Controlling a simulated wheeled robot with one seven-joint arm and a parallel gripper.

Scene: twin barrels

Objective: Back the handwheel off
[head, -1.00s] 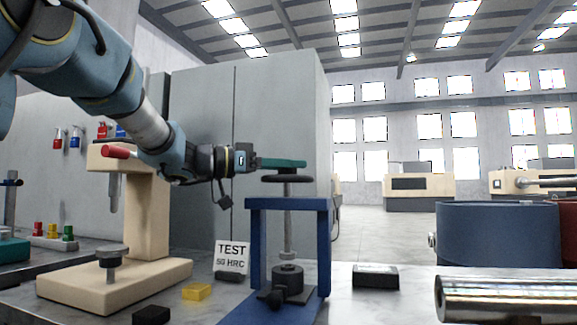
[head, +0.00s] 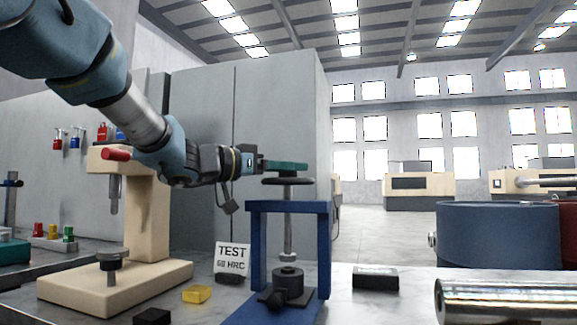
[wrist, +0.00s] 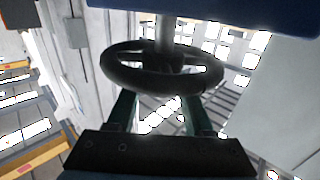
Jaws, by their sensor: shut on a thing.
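The dark round handwheel (head: 289,181) sits on top of an upright spindle (head: 288,222) that passes through the blue frame (head: 257,245). My gripper (head: 288,166) comes in from the left, its green fingers level over the wheel. In the wrist view the handwheel (wrist: 112,70) shows as a ring with a central hub. The fingers of my gripper (wrist: 160,105) lie to either side behind the ring, shut on the handwheel. The exact contact is hidden. The spindle's lower end is just above a dark round anvil (head: 288,278) on the frame's base.
A beige press (head: 150,215) with a red-ended handle stands left, below my arm. A metal cylinder (head: 510,302) and blue barrel (head: 497,235) are at right. A grey cabinet (head: 205,110) stands behind.

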